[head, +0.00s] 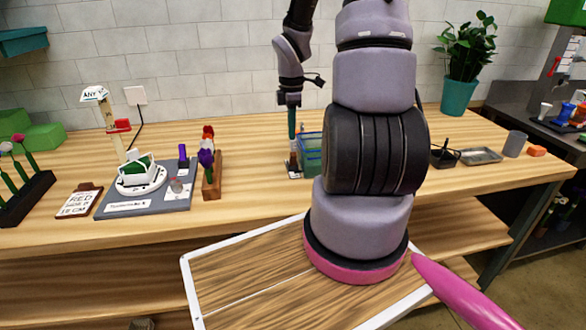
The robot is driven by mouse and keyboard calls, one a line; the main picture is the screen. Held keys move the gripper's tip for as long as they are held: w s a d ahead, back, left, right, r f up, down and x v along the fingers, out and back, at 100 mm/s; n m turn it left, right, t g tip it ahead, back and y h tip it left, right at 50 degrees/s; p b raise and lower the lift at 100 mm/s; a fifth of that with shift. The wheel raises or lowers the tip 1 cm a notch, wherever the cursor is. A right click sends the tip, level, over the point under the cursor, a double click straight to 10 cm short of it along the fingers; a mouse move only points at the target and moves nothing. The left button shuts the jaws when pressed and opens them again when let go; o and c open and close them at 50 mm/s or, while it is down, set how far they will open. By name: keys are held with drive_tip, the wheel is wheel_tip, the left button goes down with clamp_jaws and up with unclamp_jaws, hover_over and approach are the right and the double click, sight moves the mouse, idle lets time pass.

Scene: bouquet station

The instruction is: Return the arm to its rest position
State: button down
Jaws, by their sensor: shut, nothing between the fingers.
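My arm rises in the middle of the head view, large and lilac-grey with a black ribbed section. It bends over at the top, and my gripper (290,100) hangs down left of the column, above the back of the wooden table (252,203). The gripper looks shut, with nothing seen held in it. A thin teal upright item (291,124) shows directly below the fingertips, above a small brown piece and a white label. I cannot tell whether the fingertips touch it.
A grey board (180,200) with a white round fixture stands left of a wooden block (212,188) holding red and purple flowers. A teal basket (311,155) is partly hidden behind my arm. A metal tray (480,156), grey cup (515,144) and potted plant (459,95) stand right.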

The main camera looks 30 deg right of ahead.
drive_tip(key=shift+r, duration=0.1)
idle(0.3)
drive_tip(key=s+a+r+m+t, duration=0.2)
drive_tip(key=s+a+r+m, duration=0.2)
drive_tip(key=r, duration=0.5)
drive_tip(key=s+a+r+m+t+y, duration=0.1)
drive_tip(key=s+a+r+m+t, duration=0.1)
drive_tip(key=s+a+r+m, duration=0.2)
drive_tip(key=s+a+r+m+t+y, duration=0.1)
drive_tip(key=s+a+r+m+t, duration=0.2)
drive_tip(key=s+r+m, duration=0.4)
wheel_tip(320, 180, up, 9)
drive_tip(key=a+m, duration=0.1)
drive_tip(key=m, duration=0.3)
